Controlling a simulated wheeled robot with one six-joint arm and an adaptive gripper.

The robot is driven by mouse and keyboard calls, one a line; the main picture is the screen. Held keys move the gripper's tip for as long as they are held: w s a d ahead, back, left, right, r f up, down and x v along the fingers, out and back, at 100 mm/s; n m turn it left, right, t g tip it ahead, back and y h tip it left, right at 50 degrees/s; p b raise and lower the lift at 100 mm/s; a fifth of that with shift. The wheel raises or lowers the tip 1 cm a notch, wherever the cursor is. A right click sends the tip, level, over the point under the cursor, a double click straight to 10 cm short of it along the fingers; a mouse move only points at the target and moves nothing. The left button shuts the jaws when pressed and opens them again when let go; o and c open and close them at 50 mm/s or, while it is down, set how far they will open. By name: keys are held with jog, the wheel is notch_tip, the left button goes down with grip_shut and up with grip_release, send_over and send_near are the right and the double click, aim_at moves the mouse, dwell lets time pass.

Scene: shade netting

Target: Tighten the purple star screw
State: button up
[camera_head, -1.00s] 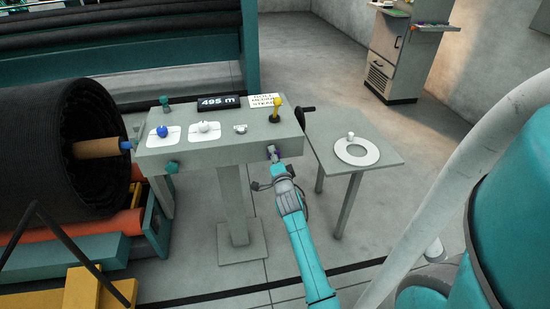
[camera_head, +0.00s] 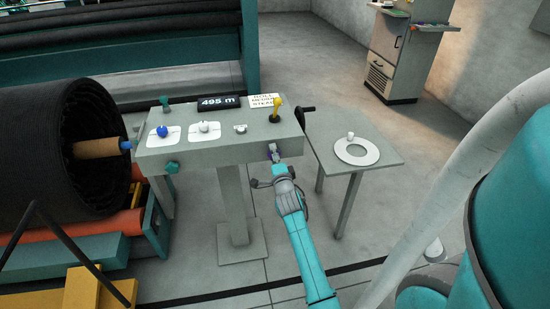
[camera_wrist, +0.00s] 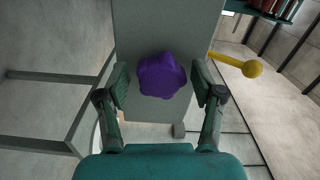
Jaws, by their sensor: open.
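The purple star screw (camera_wrist: 162,76) is on the grey face of the control box (camera_wrist: 150,30) in the wrist view. It lies between the two fingers of my gripper (camera_wrist: 165,90), with a gap visible on each side. My gripper is open. In the head view my gripper (camera_head: 272,165) is at the right end of the front face of the control box (camera_head: 215,148). There only a small bit of the purple screw (camera_head: 273,148) shows; the rest is hidden by my gripper.
A yellow-knobbed lever (camera_head: 276,112) stands on top of the box near my gripper, also in the wrist view (camera_wrist: 252,69). A black crank handle (camera_head: 304,112) is at the box's right side. A grey side table (camera_head: 385,158) stands to the right. Green star knobs are at the left.

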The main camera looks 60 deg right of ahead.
jog(key=v, duration=0.3)
dwell(0.5)
jog(key=n, duration=1.7)
jog(key=shift+d, duration=0.1)
